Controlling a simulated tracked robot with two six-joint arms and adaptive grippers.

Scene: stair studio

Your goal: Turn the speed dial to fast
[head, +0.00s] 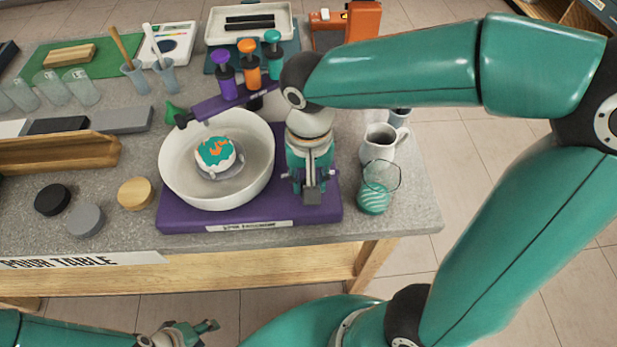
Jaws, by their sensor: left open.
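The purple base (180,219) of a spinning machine stands at the table's front, with a blurred white label on its front edge. On its left sits a white bowl (177,183) holding a white, teal and orange round piece (215,152) on a small clear stand. My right gripper (311,192) points down over the base's right part, beside the bowl. I cannot make out whether its fingers are apart or touch anything. No speed dial is clearly visible; that part of the base is largely covered by the gripper. My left gripper (207,328) is open and empty, low in front of the table.
A white mug (380,146) and a glass with teal stripes (374,199) stand close right of the base. A purple bar (215,104) reaches over the bowl's back rim. Purple, orange and teal plungers (248,62) stand behind. Round discs (135,193) lie left.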

